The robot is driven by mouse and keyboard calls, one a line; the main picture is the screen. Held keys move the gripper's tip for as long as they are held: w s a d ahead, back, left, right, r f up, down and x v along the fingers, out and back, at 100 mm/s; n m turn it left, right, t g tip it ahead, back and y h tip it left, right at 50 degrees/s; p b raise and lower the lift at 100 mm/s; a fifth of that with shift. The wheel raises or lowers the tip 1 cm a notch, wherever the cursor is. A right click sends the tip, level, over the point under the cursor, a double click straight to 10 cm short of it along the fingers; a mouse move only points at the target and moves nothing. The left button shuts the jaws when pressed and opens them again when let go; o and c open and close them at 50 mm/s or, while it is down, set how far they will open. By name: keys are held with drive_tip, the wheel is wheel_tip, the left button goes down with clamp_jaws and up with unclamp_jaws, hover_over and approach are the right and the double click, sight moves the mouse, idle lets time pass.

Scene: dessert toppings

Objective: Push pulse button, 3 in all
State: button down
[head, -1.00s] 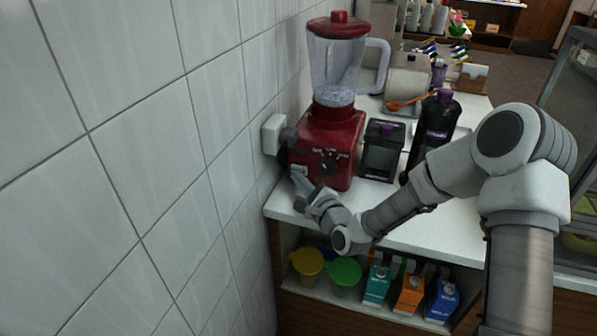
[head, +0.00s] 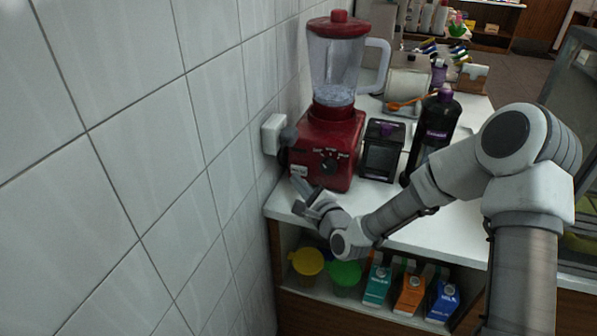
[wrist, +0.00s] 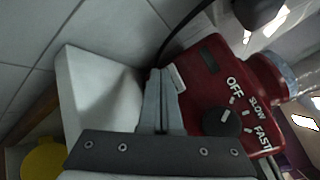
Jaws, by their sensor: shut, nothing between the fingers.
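The red blender (head: 325,150) stands on the white counter against the tiled wall, with its clear jug (head: 335,75) on top. Its front has a dark dial (wrist: 222,122) marked OFF, SLOW and FAST. A small pale button (wrist: 178,78), seemingly the pulse button, sits at the front's left side; it also shows in the head view (head: 299,171). My gripper (wrist: 161,72) is shut and empty, its tips just in front of the button. In the head view my gripper (head: 296,180) points up at the blender's lower left corner. I cannot tell whether the tips touch it.
A black-lidded container (head: 382,152) and a dark bottle (head: 434,130) stand right of the blender. A white wall socket box (head: 273,134) is on its left. Yellow (head: 307,262) and green (head: 344,272) lidded cups and several cartons sit on the shelf below.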

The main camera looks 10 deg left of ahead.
drive_tip(key=shift+s, duration=0.2)
drive_tip(key=shift+s+a, duration=0.2)
drive_tip(key=shift+s, duration=2.25)
idle(0.9)
